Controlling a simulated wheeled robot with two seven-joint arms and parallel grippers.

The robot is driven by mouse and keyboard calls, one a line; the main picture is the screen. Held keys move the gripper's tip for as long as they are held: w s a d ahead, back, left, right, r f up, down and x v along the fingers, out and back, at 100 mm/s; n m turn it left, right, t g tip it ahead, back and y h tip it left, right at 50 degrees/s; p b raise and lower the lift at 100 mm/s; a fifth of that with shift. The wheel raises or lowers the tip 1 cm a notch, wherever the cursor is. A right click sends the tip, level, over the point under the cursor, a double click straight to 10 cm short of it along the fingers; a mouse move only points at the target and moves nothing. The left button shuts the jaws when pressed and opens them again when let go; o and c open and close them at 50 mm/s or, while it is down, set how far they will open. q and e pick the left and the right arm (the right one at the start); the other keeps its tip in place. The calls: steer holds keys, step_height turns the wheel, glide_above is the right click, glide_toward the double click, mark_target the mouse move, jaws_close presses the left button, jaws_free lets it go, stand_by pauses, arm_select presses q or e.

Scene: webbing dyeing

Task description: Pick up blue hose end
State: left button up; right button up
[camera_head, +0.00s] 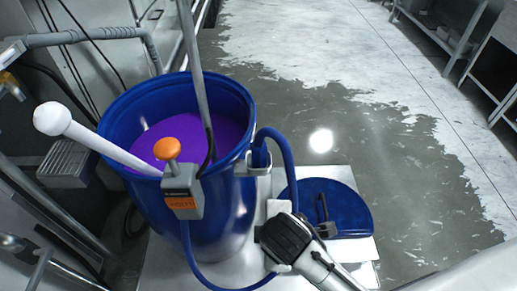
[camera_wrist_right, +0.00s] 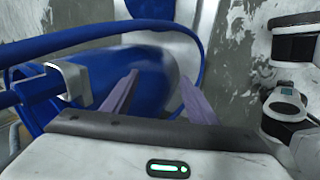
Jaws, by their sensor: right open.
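The blue hose (camera_head: 288,160) arches from a light grey holder (camera_head: 245,168) on the rim of the blue barrel (camera_head: 222,215), down toward my right gripper (camera_head: 280,240). A hose length also loops below the barrel. The hose end (camera_head: 259,157) appears to sit in the holder, but I cannot make it out clearly. In the right wrist view, the blue hose (camera_wrist_right: 70,43) curves across the top and the grey holder (camera_wrist_right: 72,83) is at left. My right gripper (camera_wrist_right: 159,78) is open, its two purplish fingers apart with nothing gripped between them. My left gripper is not seen.
The barrel holds purple liquid (camera_head: 225,137), with a grey pole (camera_head: 192,70) and a white ball-ended rod (camera_head: 95,140) leaning in it. An orange-knobbed control box (camera_head: 181,195) hangs on its rim. A blue lid (camera_head: 345,205) lies right. The wet floor (camera_head: 310,110) beyond is clear.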

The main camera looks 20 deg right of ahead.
mark_target(254, 149)
steer(key=w+r+n+t+h, duration=0.2)
steer(key=w+r+n, duration=0.1)
steer(key=w+n, duration=0.1)
steer(key=w+a+r+n+t+h, duration=0.1)
steer(key=w+r+n+t+h, duration=0.1)
steer(key=w+r+n, duration=0.2)
steer(key=w+r+n+t+h, duration=0.1)
steer(key=w+r+n+h, duration=0.1)
steer(key=w+r+n, duration=0.2)
steer(key=shift+w+a+r+n+t+h, duration=0.1)
steer(key=shift+w+n+t+h, duration=0.1)
steer(key=shift+w+n, duration=0.4)
steer(key=shift+w+a+r+n+t+h, duration=0.1)
steer(key=shift+w+n+t, duration=0.1)
steer(key=shift+w+n, duration=0.35)
steer(key=shift+n, duration=0.25)
steer(key=x, duration=0.4)
steer(key=shift+w+d+r, duration=0.2)
steer(key=shift+x, duration=2.95)
steer(key=shift+s+d+r, duration=0.1)
steer(key=shift+s+d, duration=0.05)
steer(key=shift+s, duration=0.05)
steer(key=c, duration=1.3)
